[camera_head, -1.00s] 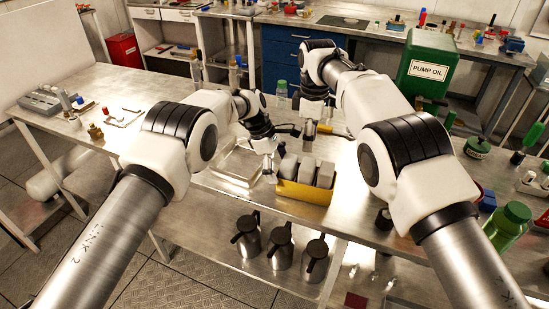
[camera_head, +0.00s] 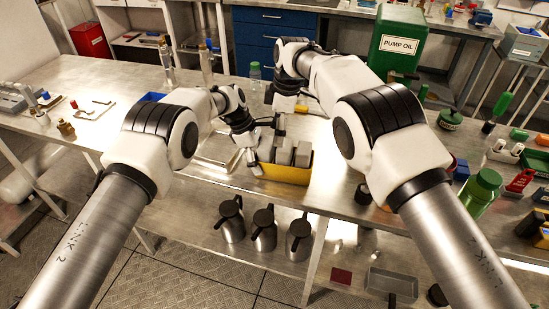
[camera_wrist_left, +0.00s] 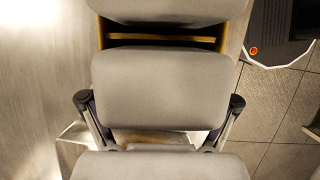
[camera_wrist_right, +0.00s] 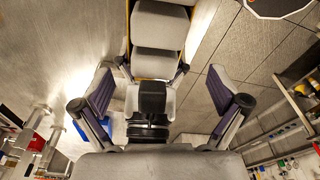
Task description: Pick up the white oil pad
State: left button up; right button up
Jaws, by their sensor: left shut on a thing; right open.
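Several pale grey-white pads stand in a row in a yellow bin (camera_head: 287,174) on the steel table. In the head view, one pad (camera_head: 284,151) stands in the middle of the row. My left gripper (camera_head: 252,160) is at the bin's left end. In the left wrist view its fingers (camera_wrist_left: 160,101) are shut on the two ends of a pad (camera_wrist_left: 165,85); whether this pad is raised I cannot tell. The right wrist view also shows the bin with pads (camera_wrist_right: 160,25). My right gripper (camera_wrist_right: 161,88) is open and empty, above the table behind the bin.
Three steel jugs (camera_head: 264,228) stand on the lower shelf. A green PUMP OIL box (camera_head: 396,45) and a green-capped bottle (camera_head: 255,76) stand behind.

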aim_at(286, 145)
jog(key=d, duration=0.1)
jog(key=d+y, duration=0.1)
jog(key=d+f, duration=0.1)
jog(key=shift+s+f+m+y, duration=0.1)
jog(key=shift+s+m+y, duration=0.2)
jog(key=shift+s+y, duration=0.1)
jog(key=shift+s+d+r+m+y, duration=0.25)
jog(key=shift+d+r, duration=0.1)
jog(key=shift+d, duration=0.15)
jog(key=shift+s+d+r+m+y, duration=0.15)
jog(key=shift+d+r+m, duration=0.15)
jog(key=shift+d, duration=0.15)
jog(key=shift+m+t, duration=0.25)
jog(key=shift+t, duration=0.15)
jog(key=v, duration=0.4)
jog(key=shift+w+d+r, duration=0.15)
jog(key=shift+w+d, duration=0.1)
jog(key=shift+d, duration=0.1)
jog(key=x, duration=0.7)
jog(key=a+x, duration=0.1)
jog(key=x, duration=0.3)
jog(key=shift+w+a, duration=0.2)
jog(key=shift+w, duration=0.1)
jog(key=c, duration=1)
